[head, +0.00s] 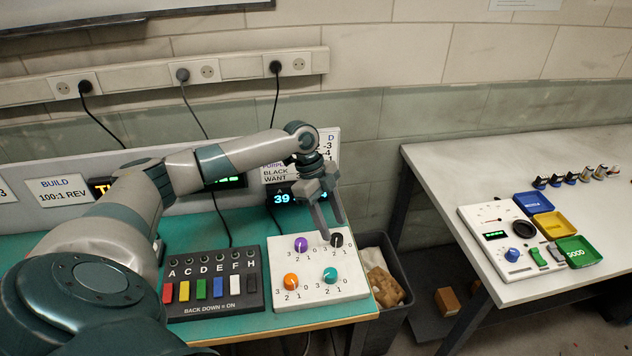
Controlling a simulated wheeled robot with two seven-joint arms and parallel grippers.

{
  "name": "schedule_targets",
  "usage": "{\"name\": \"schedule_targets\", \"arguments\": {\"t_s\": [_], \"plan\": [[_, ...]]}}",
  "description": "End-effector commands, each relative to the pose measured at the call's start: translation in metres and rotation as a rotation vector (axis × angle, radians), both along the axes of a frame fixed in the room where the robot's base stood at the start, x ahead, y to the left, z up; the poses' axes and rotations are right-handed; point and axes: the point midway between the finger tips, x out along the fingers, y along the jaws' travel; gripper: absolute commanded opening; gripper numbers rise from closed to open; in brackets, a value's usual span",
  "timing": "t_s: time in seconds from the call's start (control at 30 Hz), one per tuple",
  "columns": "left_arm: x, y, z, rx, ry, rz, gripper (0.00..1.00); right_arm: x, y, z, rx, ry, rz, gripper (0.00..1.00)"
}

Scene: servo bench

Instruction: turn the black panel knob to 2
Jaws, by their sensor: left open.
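The black panel knob (336,240) sits at the upper right of the white knob panel (346,291) on the green bench, with the digits 3, 2, 1 and 0 around it. Its pointer is too small to read. My left gripper (332,233) is open, pointing down with its fingers over the black knob. I cannot tell whether the fingers touch the knob. My right gripper is not in view.
The panel also has a purple knob (301,244), an orange knob (291,281) and a teal knob (330,275). A black switch box (213,307) stands left of it. A grey bin (397,312) is beside the bench. A white table (440,165) stands at right.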

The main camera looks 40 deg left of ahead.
Motion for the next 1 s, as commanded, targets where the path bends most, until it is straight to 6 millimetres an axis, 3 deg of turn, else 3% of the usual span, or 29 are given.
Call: {"name": "schedule_targets", "arguments": {"t_s": [0.6,0.8,1.0], "plan": [[-0.003,0.046,0.108,0.0,-0.004,0.002,0.45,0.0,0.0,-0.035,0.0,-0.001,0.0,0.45],[-0.004,0.053,0.126,0.0,-0.001,0.0,0.45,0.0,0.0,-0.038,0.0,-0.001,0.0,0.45],[-0.004,0.054,0.131,0.0,0.0,0.0,0.45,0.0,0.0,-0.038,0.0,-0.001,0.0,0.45]]}}
